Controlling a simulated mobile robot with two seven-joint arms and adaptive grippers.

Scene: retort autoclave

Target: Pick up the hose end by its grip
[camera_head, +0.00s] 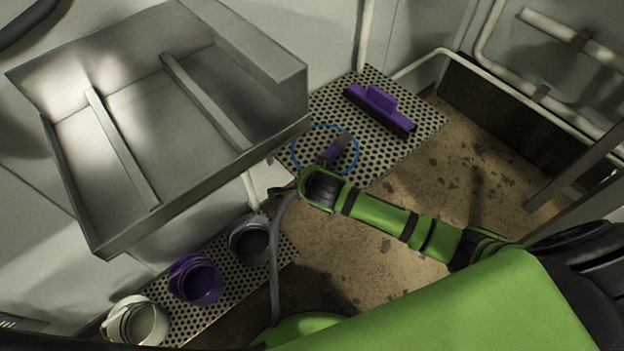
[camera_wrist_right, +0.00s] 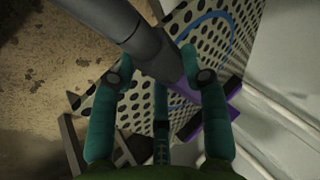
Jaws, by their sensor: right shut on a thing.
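The grey hose (camera_head: 276,250) runs from my gripper down to the bottom. My wrist hides part of the hose end in the head view. My left gripper is not in view.
A metal sink (camera_head: 110,120) stands at left. Below it are a grey bucket (camera_head: 249,243), a purple bucket (camera_head: 196,280) and a white bucket (camera_head: 137,322). A purple squeegee head (camera_head: 378,106) lies on the perforated mat (camera_head: 425,112). Pipes run along the right wall.

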